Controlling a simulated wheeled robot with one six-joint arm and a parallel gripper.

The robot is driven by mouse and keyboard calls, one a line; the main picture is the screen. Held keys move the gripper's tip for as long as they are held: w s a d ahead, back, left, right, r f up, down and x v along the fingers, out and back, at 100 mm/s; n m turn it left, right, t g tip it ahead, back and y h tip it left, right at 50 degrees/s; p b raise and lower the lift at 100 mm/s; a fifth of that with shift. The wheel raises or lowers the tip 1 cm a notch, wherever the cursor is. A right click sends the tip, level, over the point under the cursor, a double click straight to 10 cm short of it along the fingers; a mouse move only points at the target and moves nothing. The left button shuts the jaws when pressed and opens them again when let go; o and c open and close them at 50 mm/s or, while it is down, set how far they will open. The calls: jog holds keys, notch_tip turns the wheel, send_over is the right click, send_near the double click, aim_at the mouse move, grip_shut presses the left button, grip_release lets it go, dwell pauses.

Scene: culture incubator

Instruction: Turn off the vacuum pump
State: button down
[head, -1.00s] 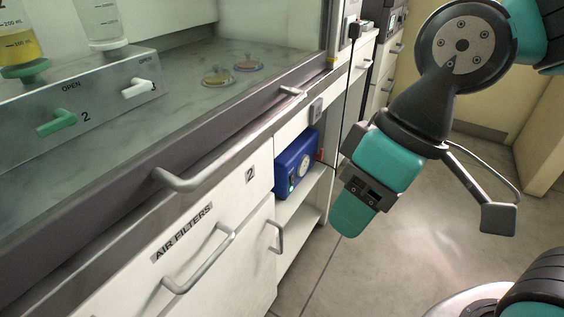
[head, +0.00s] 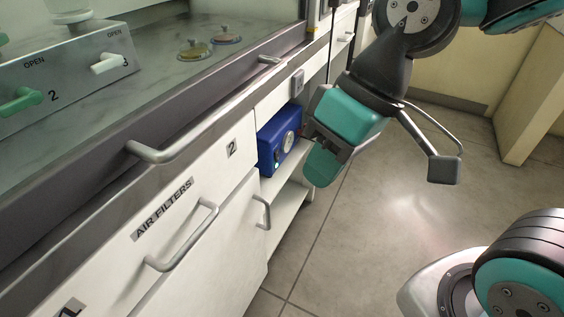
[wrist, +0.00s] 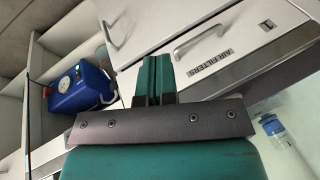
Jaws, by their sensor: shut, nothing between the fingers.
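The vacuum pump is a blue box (head: 275,140) with a round gauge on its face. It sits on the open shelf under the bench, just left of my gripper in the head view. My gripper (head: 318,172) is teal, shut and empty, and hangs in front of the shelf, apart from the pump as far as I can tell. In the wrist view the pump (wrist: 80,90) is left of the shut fingers (wrist: 154,82), with its gauge facing the camera and a white hose at its side. A small green spot shows on its front in the head view; I cannot make out a switch clearly.
A drawer labelled AIR FILTERS (head: 165,212) and a cabinet door with a handle (head: 262,212) are left of the shelf. The bench-edge handle (head: 165,152) sticks out above. The floor (head: 370,235) to the right is clear.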

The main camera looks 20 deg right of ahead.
aim_at(278, 159)
jog(key=w+d+f+m+t+y+b, duration=0.2)
jog(key=w+f+m+y+b, duration=0.15)
jog(key=w+f+b, duration=0.55)
jog(key=w+d+f+m+t+y+b, duration=0.25)
jog(key=w+f+m+b, duration=0.2)
jog(key=w+f, duration=0.7)
jog(key=w+d+f+m+t+b, duration=0.7)
jog(key=w+d+f+b, duration=0.2)
jog(key=d+f, duration=0.5)
jog(key=shift+w+d+f+m+y+b, duration=0.3)
jog(key=shift+w+y, duration=0.1)
jog(key=shift+w, duration=0.35)
jog(key=shift+a, duration=0.15)
jog(key=b+x, duration=0.6)
jog(key=x, duration=0.7)
jog(key=shift+b, duration=0.3)
jog(key=shift+w+a, duration=0.25)
jog(key=shift+w, duration=0.15)
